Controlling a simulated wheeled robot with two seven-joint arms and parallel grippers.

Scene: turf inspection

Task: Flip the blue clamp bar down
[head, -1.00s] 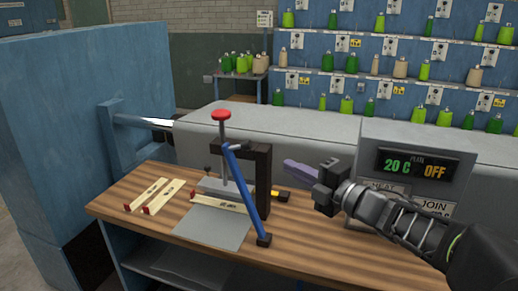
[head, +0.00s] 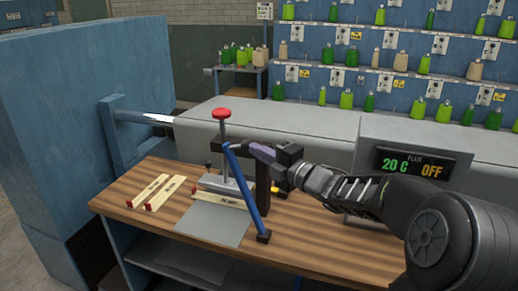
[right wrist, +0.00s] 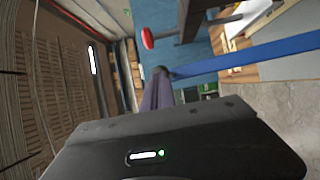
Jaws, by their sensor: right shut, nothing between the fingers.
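The blue clamp bar (head: 246,195) slants across the front of a dark clamp frame (head: 263,190). Its upper end is at the left near the frame's top, and its lower end is at the right near the tabletop. My right gripper (head: 253,149) has purple fingers, shut and empty, pointing left beside the bar's upper part. In the right wrist view the fingertips (right wrist: 160,75) are close to one end of the blue bar (right wrist: 250,55); I cannot tell whether they touch. A red knob (head: 221,113) tops the clamp's upright rod. My left gripper is not in view.
The clamp stands on a wooden bench (head: 160,222) with a grey plate (head: 210,225) and pale labelled strips (head: 165,194). A display box (head: 415,160) reading OFF stands right, behind my arm. A large blue cabinet (head: 70,130) stands left.

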